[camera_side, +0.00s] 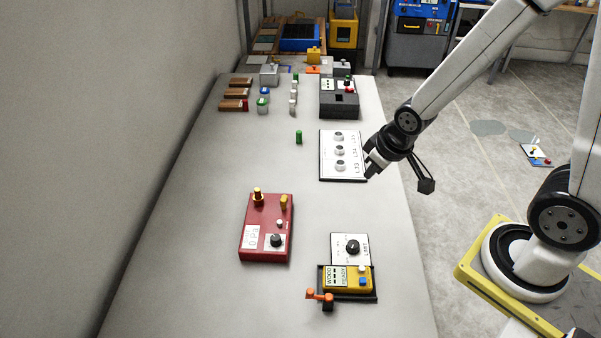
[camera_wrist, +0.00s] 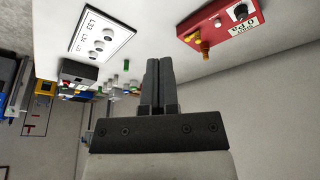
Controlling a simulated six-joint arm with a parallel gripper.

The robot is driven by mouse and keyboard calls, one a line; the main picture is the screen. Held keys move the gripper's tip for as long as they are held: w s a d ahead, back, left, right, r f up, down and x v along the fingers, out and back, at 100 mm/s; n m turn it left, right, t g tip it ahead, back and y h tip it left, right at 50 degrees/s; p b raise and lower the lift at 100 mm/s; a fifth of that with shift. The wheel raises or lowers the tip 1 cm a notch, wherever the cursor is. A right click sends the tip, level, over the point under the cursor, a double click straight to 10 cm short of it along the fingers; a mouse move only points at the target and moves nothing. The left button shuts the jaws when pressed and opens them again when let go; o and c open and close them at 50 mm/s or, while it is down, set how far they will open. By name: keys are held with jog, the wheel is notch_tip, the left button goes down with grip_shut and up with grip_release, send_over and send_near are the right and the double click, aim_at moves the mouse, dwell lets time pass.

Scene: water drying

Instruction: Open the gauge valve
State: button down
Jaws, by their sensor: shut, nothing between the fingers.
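A red box (camera_side: 266,228) lies on the table at the near left, with a white label, a black round knob (camera_side: 277,241), a small white button and two yellow-orange fittings (camera_side: 257,196) on its top. Which part is the gauge valve I cannot tell for sure. In the wrist view the red box (camera_wrist: 222,25) is at the upper right, its yellow fitting (camera_wrist: 201,45) pointing down in the picture. My gripper (camera_side: 371,172) is at the table's right edge, beside the white panel, away from the red box. In the wrist view its fingers (camera_wrist: 158,72) are together, with nothing between them.
A white panel with three round knobs (camera_side: 323,172) lies beside my gripper. Nearer stand a white dial panel (camera_side: 341,239), a yellow box (camera_side: 345,279) in a black tray and an orange handle (camera_side: 320,296). A small green cylinder (camera_side: 299,137) stands alone. The table's left side is clear.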

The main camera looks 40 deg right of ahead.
aim_at(286, 204)
jog(key=w+a+f+n+t+y, duration=0.3)
jog(key=w+f+t, duration=0.2)
jog(key=f, duration=0.5)
jog(key=shift+a+f+y, duration=0.2)
jog(key=shift+y, duration=0.2)
jog(key=shift+n, duration=0.3)
jog(key=shift+w, duration=0.1)
jog(key=x, duration=1)
jog(key=shift+a+f, duration=0.1)
jog(key=shift+w+a, duration=0.2)
jog(key=shift+w, duration=0.25)
jog(key=shift+w+a, duration=0.2)
jog(key=shift+w, duration=0.25)
jog(key=shift+w+a, duration=0.3)
jog(key=shift+w, duration=0.5)
